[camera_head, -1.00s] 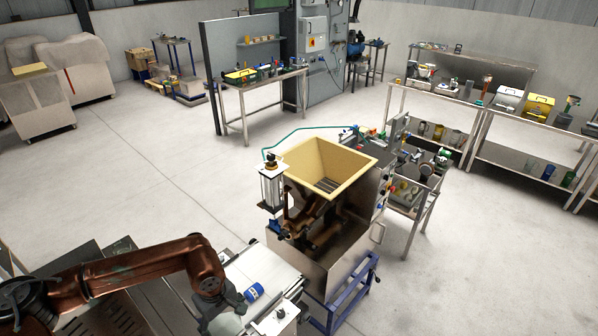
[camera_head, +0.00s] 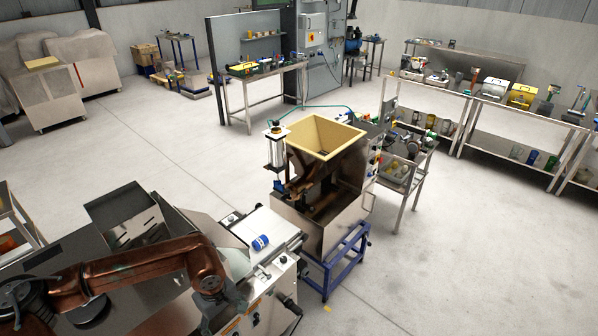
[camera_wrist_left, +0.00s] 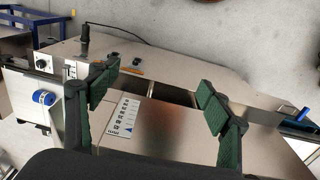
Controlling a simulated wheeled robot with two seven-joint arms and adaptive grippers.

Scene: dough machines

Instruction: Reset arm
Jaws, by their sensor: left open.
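My left arm (camera_head: 130,268) comes in from the lower left in the head view, its forearm bent downward over the steel machine. My left gripper (camera_wrist_left: 158,90) is open in the left wrist view, with its two green-padded fingers wide apart and nothing between them. It hangs above the flat metal top of a machine (camera_wrist_left: 165,140) with a printed label plate (camera_wrist_left: 122,117). In the head view the gripper's fingertips are hard to make out. My right gripper is not in view.
A hopper machine (camera_head: 325,138) on a blue frame stands beyond. Work tables stand at the back. The floor at right is clear.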

